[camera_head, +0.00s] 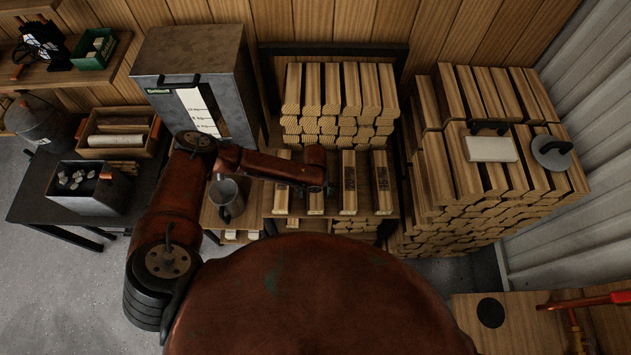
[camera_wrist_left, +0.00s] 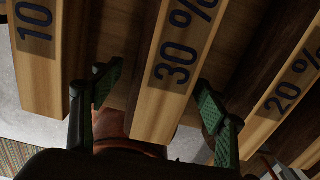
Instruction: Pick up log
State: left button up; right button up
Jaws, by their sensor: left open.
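Several labelled wooden logs lie side by side on the middle shelf of the rack in the head view. In the left wrist view, a log marked "30 %" (camera_wrist_left: 178,62) lies between the fingers of my left gripper (camera_wrist_left: 158,108). The green-padded fingers are open, one on each side of it, with gaps visible. A log marked "10" (camera_wrist_left: 38,50) is to its left and one marked "20 %" (camera_wrist_left: 284,95) to its right. In the head view my left gripper (camera_head: 316,180) is over these logs and its fingers are mostly hidden. My right gripper is not visible.
Stacked planks (camera_head: 338,95) stand above the shelf. A larger wood pile (camera_head: 425,165) is at the right. A metal mug (camera_head: 226,198) stands left of the logs, near my forearm. A grey cabinet (camera_head: 195,75) stands behind my arm. Grey floor is clear at lower left.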

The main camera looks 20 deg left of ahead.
pick_arm(q)
jog(key=shift+c, duration=0.5)
jog(key=shift+w, duration=0.1)
grip_shut()
